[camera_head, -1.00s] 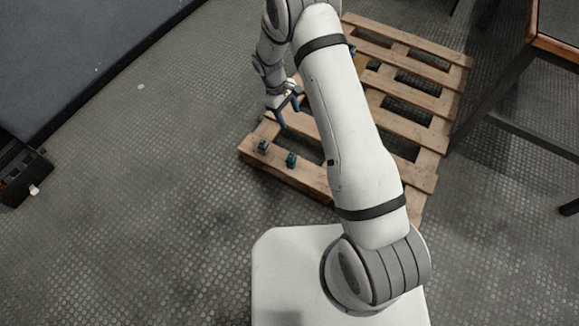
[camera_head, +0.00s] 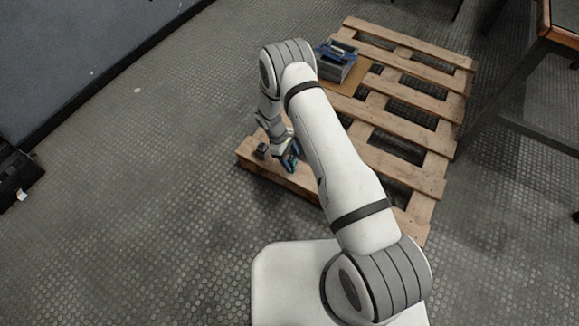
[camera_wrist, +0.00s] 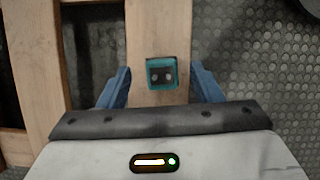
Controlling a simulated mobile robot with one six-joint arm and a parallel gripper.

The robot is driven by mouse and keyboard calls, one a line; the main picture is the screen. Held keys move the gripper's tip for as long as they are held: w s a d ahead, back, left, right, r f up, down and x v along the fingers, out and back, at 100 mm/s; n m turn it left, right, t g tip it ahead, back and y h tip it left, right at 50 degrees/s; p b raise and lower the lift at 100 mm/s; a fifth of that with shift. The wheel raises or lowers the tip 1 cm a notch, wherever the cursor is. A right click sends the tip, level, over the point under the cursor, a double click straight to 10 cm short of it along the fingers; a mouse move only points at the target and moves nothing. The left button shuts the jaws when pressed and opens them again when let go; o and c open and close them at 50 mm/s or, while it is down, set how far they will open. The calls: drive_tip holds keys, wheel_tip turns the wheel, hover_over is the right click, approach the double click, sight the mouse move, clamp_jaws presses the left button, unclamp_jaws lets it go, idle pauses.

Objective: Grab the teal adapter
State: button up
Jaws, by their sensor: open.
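The teal adapter (camera_wrist: 162,74) is a small square block with a dark face and two round pale spots. In the wrist view it sits on a pallet board, between and a little beyond the two blue fingers of my gripper (camera_wrist: 161,85). The fingers are spread wide, and there is a gap on both sides of the adapter. In the head view my gripper (camera_head: 289,158) is low over the near left end of the pallet, and its fingers largely hide the adapter there.
The wooden pallet (camera_head: 408,116) has open slots between its boards. A small dark grey block (camera_head: 261,151) sits on the same board, left of my gripper. A grey and blue box (camera_head: 336,62) stands at the pallet's back. A table frame (camera_head: 520,125) is at right.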

drive_tip(key=shift+x, duration=0.75)
drive_tip(key=shift+r, duration=0.1)
drive_tip(key=shift+c, duration=0.2)
drive_tip(key=c, duration=1.1)
